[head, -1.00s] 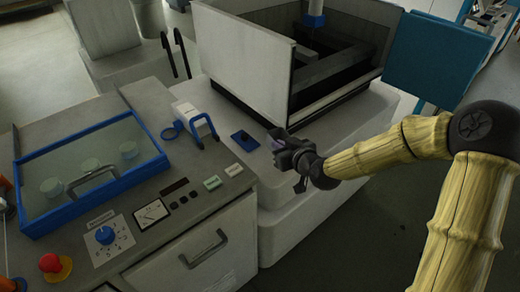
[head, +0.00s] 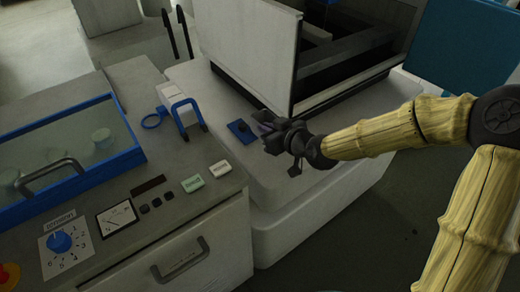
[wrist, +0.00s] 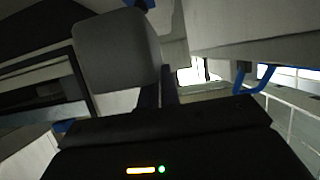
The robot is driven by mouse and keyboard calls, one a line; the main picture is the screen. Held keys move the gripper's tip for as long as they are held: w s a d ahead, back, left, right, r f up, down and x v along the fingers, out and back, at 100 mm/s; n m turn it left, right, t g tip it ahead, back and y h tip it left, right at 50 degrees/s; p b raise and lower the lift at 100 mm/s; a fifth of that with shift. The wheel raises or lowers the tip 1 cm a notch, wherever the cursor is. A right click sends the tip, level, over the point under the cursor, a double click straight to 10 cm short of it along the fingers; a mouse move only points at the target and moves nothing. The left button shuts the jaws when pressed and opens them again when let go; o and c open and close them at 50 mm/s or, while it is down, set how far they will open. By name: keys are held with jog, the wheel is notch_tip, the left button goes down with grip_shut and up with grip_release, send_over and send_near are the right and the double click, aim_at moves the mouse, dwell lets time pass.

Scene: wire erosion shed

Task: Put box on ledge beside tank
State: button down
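My gripper (head: 268,135) is over the pale ledge (head: 215,85) beside the grey-walled tank (head: 245,45), just right of a small blue plate with a dark knob (head: 242,131). A small purplish piece (head: 264,128) shows at the dark fingers; I cannot tell whether it is a held box or part of the gripper. In the wrist view the dark fingers (wrist: 157,88) look close together, and a grey rounded block (wrist: 117,50) shows beyond or beside them. The space between the fingertips is unclear. No box can be made out with certainty.
A grey console with dials (head: 150,215) stands at the left, with a blue-framed clear cover (head: 75,150) on it. A teal panel (head: 465,50) is behind my arm. Floor shows at right.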

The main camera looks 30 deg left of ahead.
jog(key=shift+w+f, duration=0.2)
jog(key=shift+f, duration=0.1)
jog(key=shift+s+r, duration=0.1)
notch_tip(320, 180, down, 6)
jog(key=shift+f+b, duration=0.2)
jog(key=shift+b, duration=0.3)
jog(key=shift+f+b, duration=0.3)
jog(key=shift+f, duration=1.55)
